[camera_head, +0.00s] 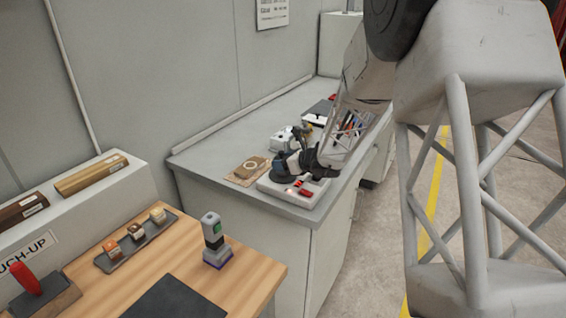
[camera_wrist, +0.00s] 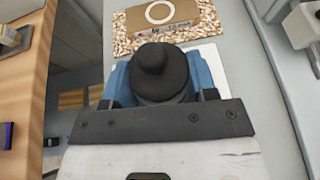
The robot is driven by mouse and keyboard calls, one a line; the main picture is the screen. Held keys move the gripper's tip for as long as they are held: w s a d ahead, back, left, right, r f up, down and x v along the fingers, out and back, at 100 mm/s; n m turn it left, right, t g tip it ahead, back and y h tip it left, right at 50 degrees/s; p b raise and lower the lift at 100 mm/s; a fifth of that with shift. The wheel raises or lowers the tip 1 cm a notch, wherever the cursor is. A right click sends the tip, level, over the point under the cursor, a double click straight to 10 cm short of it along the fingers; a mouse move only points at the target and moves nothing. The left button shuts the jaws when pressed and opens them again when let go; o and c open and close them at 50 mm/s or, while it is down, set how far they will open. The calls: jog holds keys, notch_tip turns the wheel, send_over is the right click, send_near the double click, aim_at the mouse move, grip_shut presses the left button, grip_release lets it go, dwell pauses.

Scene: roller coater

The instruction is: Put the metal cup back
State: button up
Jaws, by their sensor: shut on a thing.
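My gripper (camera_head: 286,172) is over the white scale-like device (camera_head: 318,188) on the grey bench. In the wrist view my gripper (camera_wrist: 162,82) has its two blue-padded fingers shut on a dark, round, knobbed thing (camera_wrist: 160,62), seen from above, which looks like the metal cup with its lid. The fingers hide its sides and bottom. I cannot tell whether it touches the device. A brown board with a pale ring mark (camera_head: 250,166) lies on the bench just left of the device; in the wrist view the ring board (camera_wrist: 165,22) is ahead of the fingers, with nothing on it.
A white-grey instrument (camera_head: 281,139) stands behind on the bench. A wooden table (camera_head: 190,255) at the front left bears a handheld meter (camera_head: 214,240) and a dark tray with small blocks (camera_head: 137,243). A gap separates table and bench.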

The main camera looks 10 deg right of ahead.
jog(key=shift+f, duration=0.15)
jog(key=o, duration=1.1)
jog(key=shift+v, duration=1)
jog(key=v, duration=1)
